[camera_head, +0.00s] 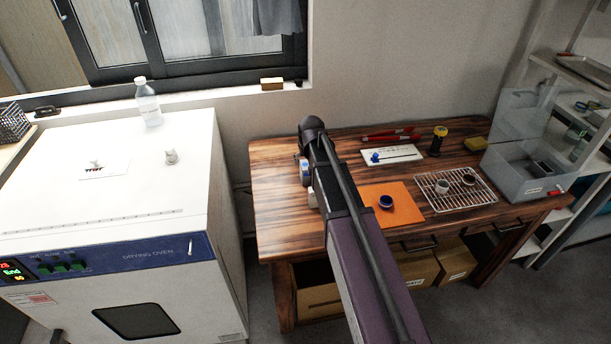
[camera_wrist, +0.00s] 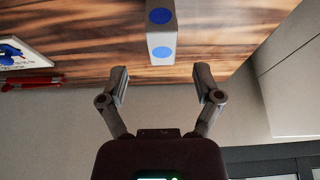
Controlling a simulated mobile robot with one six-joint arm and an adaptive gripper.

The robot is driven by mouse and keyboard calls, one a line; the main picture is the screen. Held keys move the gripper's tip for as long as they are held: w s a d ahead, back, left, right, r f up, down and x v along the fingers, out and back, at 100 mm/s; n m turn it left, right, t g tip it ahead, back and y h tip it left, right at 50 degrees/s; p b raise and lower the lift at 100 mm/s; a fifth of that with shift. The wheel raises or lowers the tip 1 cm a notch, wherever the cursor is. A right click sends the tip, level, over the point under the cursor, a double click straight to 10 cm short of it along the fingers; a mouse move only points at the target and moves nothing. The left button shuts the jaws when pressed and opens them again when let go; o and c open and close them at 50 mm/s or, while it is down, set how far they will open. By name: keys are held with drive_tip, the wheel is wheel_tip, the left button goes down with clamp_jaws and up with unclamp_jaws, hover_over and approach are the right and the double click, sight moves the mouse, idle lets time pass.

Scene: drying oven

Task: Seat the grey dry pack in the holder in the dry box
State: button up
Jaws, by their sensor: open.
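A pale grey-white block with two round blue spots, which looks like the dry pack (camera_wrist: 161,33), stands on the wooden table in the wrist view. My gripper (camera_wrist: 161,86) is open and empty, with the block just beyond its fingertips, centred between them and not touched. In the head view a small pale block with blue (camera_head: 304,170) shows at the left edge of my arm; the arm hides my gripper there. The clear dry box (camera_head: 509,175) stands at the table's right end with its lid raised. A small dark-edged holder (camera_head: 537,169) shows inside; its details are too small to tell.
An orange mat (camera_head: 404,211) with a blue-rimmed cup, a wire rack (camera_head: 475,198) with small cups, a white board (camera_head: 391,156) and a yellow-black jar (camera_head: 438,141) lie between my arm and the dry box. The drying oven (camera_head: 200,215) stands left of the table (camera_head: 273,215).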

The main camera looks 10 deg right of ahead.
sight(305, 165)
idle(0.3)
drive_tip(key=shift+b+x, duration=2.4)
drive_tip(key=shift+x, duration=0.2)
drive_tip(key=shift+w+a, duration=0.1)
clamp_jaws()
